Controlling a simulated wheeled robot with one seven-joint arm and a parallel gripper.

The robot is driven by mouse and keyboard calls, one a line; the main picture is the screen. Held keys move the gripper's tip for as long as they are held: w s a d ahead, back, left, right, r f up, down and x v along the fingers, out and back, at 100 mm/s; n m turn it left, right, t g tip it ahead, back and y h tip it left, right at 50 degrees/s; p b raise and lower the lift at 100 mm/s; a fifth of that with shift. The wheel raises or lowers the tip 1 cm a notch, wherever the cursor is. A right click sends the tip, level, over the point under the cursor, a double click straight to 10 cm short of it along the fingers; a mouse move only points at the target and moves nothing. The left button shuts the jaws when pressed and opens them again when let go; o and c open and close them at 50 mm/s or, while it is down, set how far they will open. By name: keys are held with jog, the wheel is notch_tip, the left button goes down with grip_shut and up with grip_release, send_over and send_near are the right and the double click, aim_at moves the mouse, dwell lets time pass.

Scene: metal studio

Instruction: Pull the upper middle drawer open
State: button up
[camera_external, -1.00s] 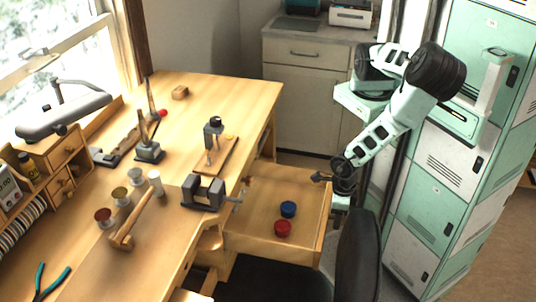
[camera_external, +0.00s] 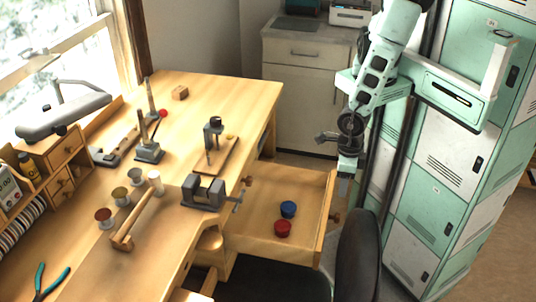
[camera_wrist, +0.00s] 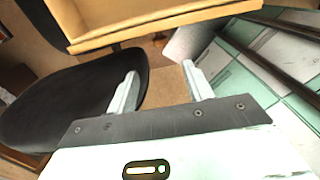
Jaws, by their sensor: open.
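A wooden drawer (camera_external: 275,242) under the workbench stands pulled well out in the external view, showing its inside. Its round knob (camera_external: 336,216) sits on the front face. The drawer's wooden edge (camera_wrist: 150,32) also crosses the top of the wrist view. My gripper (camera_external: 345,185) is just above and beyond the drawer's front, apart from the knob. In the wrist view my gripper (camera_wrist: 160,85) has its two fingers spread with nothing between them. I cannot read from the pictures which row this drawer belongs to.
A blue cap (camera_external: 288,209) and a red cap (camera_external: 282,228) lie in the drawer. Green and white lockers (camera_external: 440,190) stand on the right.

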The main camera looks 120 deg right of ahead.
notch_tip(320, 180, up, 4)
jog(key=shift+f+p, duration=0.1)
jog(key=shift+p, duration=0.9)
notch_tip(320, 180, up, 10)
jog(key=w+m+t+b, duration=0.2)
jog(key=m+b, duration=0.1)
jog(key=m, duration=0.8)
jog(key=s+r+m+g+b, duration=0.1)
jog(key=s+r+m+g, duration=0.1)
jog(key=s+r+m, duration=0.4)
jog(key=s+m, duration=0.2)
jog(key=s, duration=0.2)
jog(key=shift+r+y+b, duration=0.2)
jog(key=shift+y+b, duration=0.1)
